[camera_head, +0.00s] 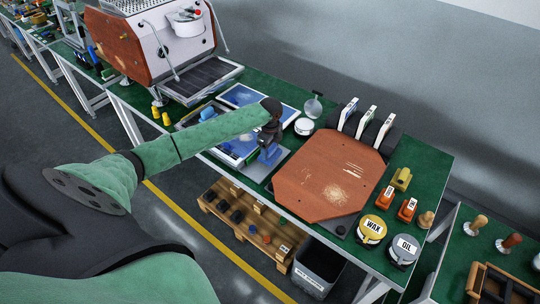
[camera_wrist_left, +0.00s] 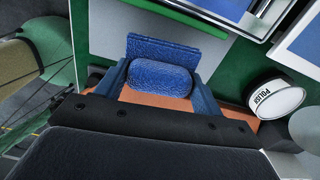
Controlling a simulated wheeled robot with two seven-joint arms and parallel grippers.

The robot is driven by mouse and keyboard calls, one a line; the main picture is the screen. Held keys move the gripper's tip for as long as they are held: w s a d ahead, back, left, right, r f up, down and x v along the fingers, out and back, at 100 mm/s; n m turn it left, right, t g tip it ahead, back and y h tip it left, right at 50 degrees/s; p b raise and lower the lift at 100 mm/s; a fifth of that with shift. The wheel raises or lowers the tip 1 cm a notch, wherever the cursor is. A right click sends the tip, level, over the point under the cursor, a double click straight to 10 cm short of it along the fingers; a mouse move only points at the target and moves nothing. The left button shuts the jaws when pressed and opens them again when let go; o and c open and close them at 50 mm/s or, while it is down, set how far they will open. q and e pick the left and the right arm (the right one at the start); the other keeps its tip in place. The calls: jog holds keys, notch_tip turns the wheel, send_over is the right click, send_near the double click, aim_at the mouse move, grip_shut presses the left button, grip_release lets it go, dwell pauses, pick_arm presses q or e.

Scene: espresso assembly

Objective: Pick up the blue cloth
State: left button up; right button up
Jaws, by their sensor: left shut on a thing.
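The blue cloth (camera_wrist_left: 160,76) shows in the left wrist view as a folded, textured blue bundle between the two blue fingers of my left gripper (camera_wrist_left: 162,84). The fingers are shut on it from both sides. In the head view my left gripper (camera_head: 269,155) points down over the green bench, beside the wooden panel. There the cloth is hard to tell apart from the blue fingers. How far the cloth is above the surface below it cannot be told. My right gripper is not in view.
An espresso machine (camera_head: 155,40) stands behind to the left. A worn wooden panel (camera_head: 325,180) lies right of the gripper. A white polish tin (camera_head: 304,127) is close by; the WAX tin (camera_head: 372,228) and OIL tin (camera_head: 403,248) stand at the front right. A dark bin (camera_head: 318,267) is below.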

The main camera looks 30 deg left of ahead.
pick_arm(q)
jog(key=s+d+r+b, duration=0.3)
jog(key=d+r+b, duration=0.2)
jog(key=d+r, duration=0.3)
jog(key=shift+d, duration=1.65)
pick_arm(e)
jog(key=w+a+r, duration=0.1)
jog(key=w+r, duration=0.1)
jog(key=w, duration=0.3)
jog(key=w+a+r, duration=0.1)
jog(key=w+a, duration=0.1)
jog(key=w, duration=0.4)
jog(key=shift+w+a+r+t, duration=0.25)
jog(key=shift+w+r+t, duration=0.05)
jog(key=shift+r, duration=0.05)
pick_arm(q)
jog(key=shift+w, duration=0.1)
